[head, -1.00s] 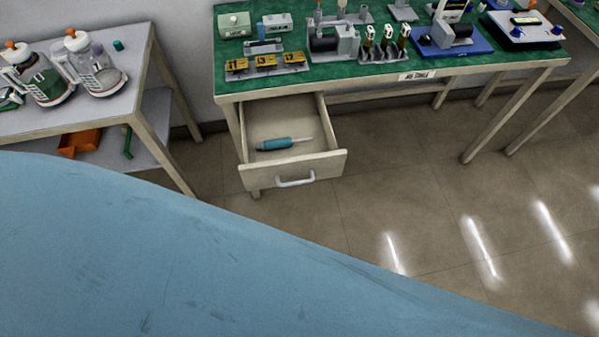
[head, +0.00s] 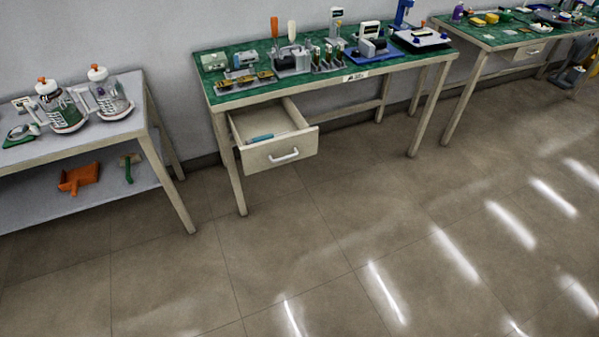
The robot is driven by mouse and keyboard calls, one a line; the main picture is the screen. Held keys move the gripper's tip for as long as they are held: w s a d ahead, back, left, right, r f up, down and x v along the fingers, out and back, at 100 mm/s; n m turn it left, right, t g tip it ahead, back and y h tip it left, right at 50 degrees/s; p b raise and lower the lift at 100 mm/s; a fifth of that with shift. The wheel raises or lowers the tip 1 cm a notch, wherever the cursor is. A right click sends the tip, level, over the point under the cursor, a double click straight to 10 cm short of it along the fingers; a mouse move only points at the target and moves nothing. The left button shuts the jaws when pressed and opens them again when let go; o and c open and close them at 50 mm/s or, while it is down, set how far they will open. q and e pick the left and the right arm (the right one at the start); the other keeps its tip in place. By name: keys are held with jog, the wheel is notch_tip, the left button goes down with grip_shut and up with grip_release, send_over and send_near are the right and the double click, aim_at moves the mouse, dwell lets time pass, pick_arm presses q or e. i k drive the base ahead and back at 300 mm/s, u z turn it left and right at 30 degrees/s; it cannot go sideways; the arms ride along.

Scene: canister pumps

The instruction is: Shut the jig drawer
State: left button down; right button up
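The jig drawer (head: 290,155) is pulled out under the left end of the green-topped workbench (head: 225,100). Its pale front carries a white bar handle (head: 284,156). A teal-handled tool (head: 260,138) lies inside the drawer, partly hidden by the front panel. Neither of my grippers shows in the head view, and nothing is touching the drawer.
A grey table (head: 85,140) with two canister pumps stands at the left, with an orange dustpan (head: 80,178) on its lower shelf. Jigs and tools crowd the workbench top. Another green-topped bench (head: 485,40) is at the right. The tiled floor (head: 300,240) in front is clear.

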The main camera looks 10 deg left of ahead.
aim_at(276, 116)
jog(key=z, duration=0.65)
jog(key=i, duration=1.2)
jog(key=u, duration=0.65)
